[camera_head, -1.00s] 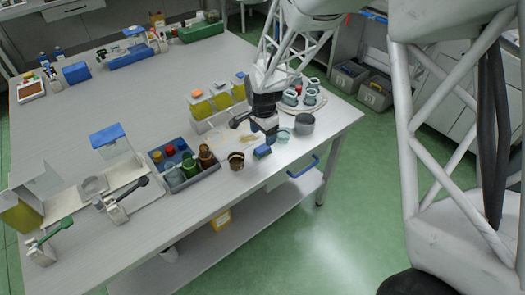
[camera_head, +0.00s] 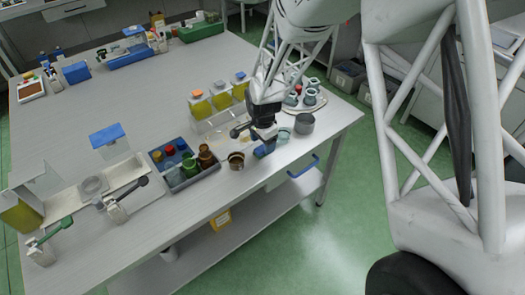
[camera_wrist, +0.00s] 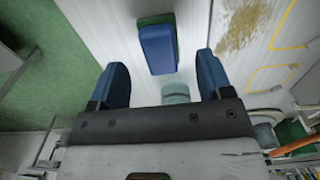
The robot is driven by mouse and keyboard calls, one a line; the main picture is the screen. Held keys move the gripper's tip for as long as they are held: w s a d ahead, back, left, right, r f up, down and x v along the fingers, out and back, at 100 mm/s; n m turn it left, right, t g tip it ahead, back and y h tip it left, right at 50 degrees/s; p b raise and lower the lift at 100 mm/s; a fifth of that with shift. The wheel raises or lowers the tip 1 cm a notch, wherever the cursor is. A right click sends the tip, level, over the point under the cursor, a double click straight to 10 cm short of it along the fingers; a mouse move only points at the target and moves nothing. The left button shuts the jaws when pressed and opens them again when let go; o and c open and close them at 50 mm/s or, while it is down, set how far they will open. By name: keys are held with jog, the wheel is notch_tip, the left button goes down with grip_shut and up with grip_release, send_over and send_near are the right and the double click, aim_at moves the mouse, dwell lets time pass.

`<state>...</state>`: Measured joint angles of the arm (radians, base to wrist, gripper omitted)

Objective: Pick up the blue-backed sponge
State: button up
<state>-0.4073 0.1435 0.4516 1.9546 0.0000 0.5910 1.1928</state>
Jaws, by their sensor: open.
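The blue-backed sponge (camera_wrist: 158,48) lies on the white table in the wrist view, blue side up with a green edge showing. It is just beyond my open fingertips and lined up roughly between them. In the head view only part of the sponge (camera_head: 260,152) shows, beside the dark end of my gripper (camera_head: 266,141) near the table's front edge. In the wrist view my gripper (camera_wrist: 162,72) has its two blue fingers wide apart with nothing held between them.
A teal glass (camera_head: 284,135) and a grey metal pot (camera_head: 304,124) stand close to the right. Yellow-filled bottles (camera_head: 223,99) stand behind. A stained patch (camera_wrist: 238,22) lies near the sponge.

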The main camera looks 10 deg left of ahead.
aim_at(263, 148)
jog(key=shift+f, duration=1.7)
jog(key=c, duration=1)
jog(key=shift+r, duration=0.1)
jog(key=shift+r, duration=0.75)
notch_tip(263, 148, up, 2)
jog(key=shift+r, duration=0.1)
jog(key=s+d, duration=0.2)
jog(key=s, duration=0.3)
jog(key=s+d, duration=0.2)
jog(key=s, duration=0.3)
jog(key=s+d+r, duration=0.1)
jog(key=s+d, duration=0.1)
jog(key=s, duration=0.2)
jog(key=shift+s, duration=0.4)
